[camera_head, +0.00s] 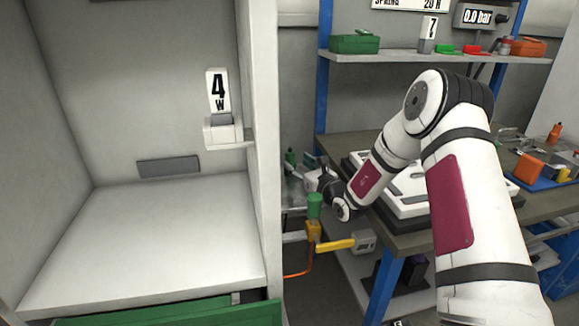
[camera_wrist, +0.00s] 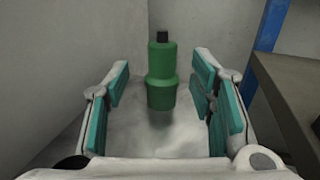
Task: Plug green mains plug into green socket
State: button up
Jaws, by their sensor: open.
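A green plug (camera_wrist: 161,75) with a black tip stands upright on a pale grey surface in the wrist view. My gripper (camera_wrist: 162,80) is open, with its teal pads to the left and right of the plug and gaps on both sides. In the head view my gripper (camera_head: 326,182) is small and dark beside the bench's left edge. A small green object (camera_head: 290,157) just beyond it looks like the same plug. A green cylinder (camera_head: 315,206) sits on a yellow fitting in front; I cannot tell whether it is the socket.
A workbench (camera_head: 350,145) with a white panel lies under my arm. A yellow handle (camera_head: 335,245) and an orange cable are below the gripper. A white cabinet (camera_head: 263,150) stands at left. In the wrist view a table edge (camera_wrist: 290,95) and blue post are at right.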

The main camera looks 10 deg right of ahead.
aim_at(293, 158)
jog(key=shift+b+x, duration=0.6)
jog(key=shift+x, duration=2.55)
jog(key=shift+d, duration=0.15)
grip_shut()
